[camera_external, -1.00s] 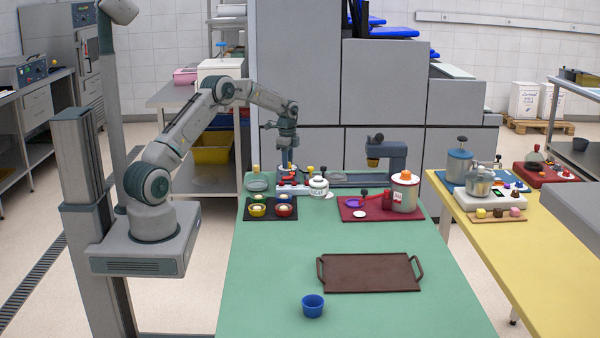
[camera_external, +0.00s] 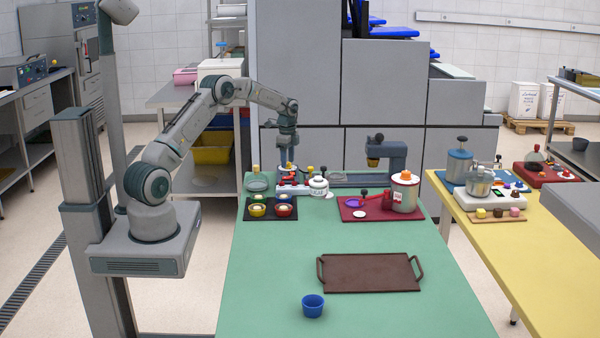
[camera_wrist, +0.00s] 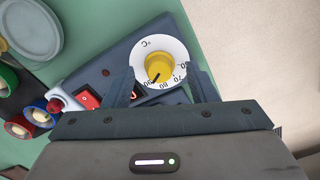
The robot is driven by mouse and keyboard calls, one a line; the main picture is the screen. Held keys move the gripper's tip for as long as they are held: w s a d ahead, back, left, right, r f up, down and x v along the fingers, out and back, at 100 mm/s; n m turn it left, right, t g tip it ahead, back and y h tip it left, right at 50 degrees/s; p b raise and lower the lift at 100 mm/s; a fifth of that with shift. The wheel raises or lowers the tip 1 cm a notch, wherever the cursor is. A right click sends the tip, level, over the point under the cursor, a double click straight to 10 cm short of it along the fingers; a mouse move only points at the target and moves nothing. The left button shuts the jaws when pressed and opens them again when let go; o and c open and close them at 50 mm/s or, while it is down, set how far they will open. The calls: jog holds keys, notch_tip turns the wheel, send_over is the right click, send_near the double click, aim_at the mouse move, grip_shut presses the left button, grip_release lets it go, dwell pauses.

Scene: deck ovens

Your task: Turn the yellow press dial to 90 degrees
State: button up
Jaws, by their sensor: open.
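The yellow press dial (camera_wrist: 158,68) shows in the wrist view, at the centre of a white scale disc (camera_wrist: 149,47) marked in °C. My gripper (camera_wrist: 162,82) is open, with one finger on each side of the dial's disc. I cannot tell whether the fingers touch the dial. In the external view my gripper (camera_external: 288,164) points down over the press panel at the table's far end, and the dial is hidden there.
A red switch (camera_wrist: 88,100) and a red knob (camera_wrist: 56,104) lie left of the dial. A dark tray of small cups (camera_external: 270,216), a white jar (camera_external: 318,187) and a red tray (camera_external: 346,212) stand nearby. A brown tray (camera_external: 368,273) and blue cup (camera_external: 312,306) are nearer.

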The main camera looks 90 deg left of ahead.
aim_at(288, 163)
notch_tip(288, 163, up, 13)
jog(key=shift+r, duration=0.15)
dwell(0.4)
notch_tip(288, 163, down, 14)
jog(key=n+p, duration=0.6)
jog(key=n, duration=0.6)
jog(key=shift+n, duration=0.3)
jog(key=c, duration=1)
